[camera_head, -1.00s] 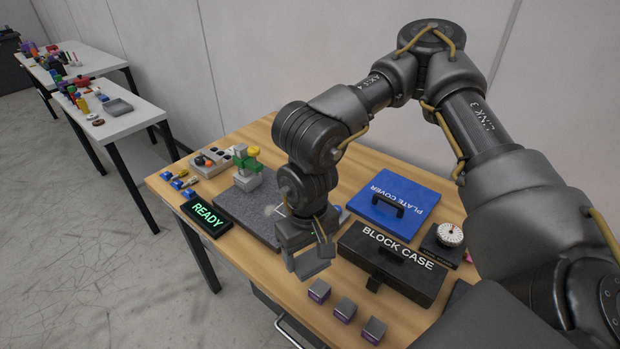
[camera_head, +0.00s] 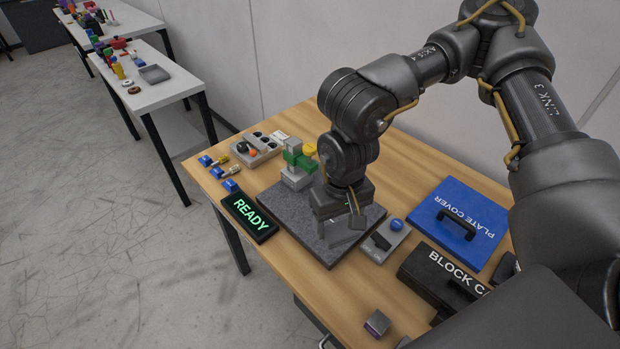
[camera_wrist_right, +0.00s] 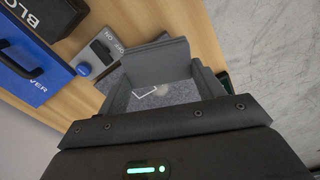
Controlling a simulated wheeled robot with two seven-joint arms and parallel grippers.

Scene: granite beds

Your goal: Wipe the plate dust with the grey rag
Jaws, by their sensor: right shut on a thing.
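The dark speckled granite plate (camera_head: 285,215) lies on the wooden table in the head view. My right gripper (camera_head: 345,212) points down over the plate's front right part and is shut on the grey rag (camera_head: 342,238), a flat grey piece below the fingers. In the right wrist view the rag (camera_wrist_right: 156,62) spans the finger ends, with the plate (camera_wrist_right: 180,94) behind. A pale patch (camera_wrist_right: 164,87) and a thin white outline show on the plate there. I cannot tell whether the rag touches the plate. My left gripper is out of view.
A READY sign (camera_head: 250,216) is left of the plate. A small box with a blue button (camera_head: 397,225), the blue plate cover (camera_head: 458,222) and black block case (camera_head: 440,280) lie to the right.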

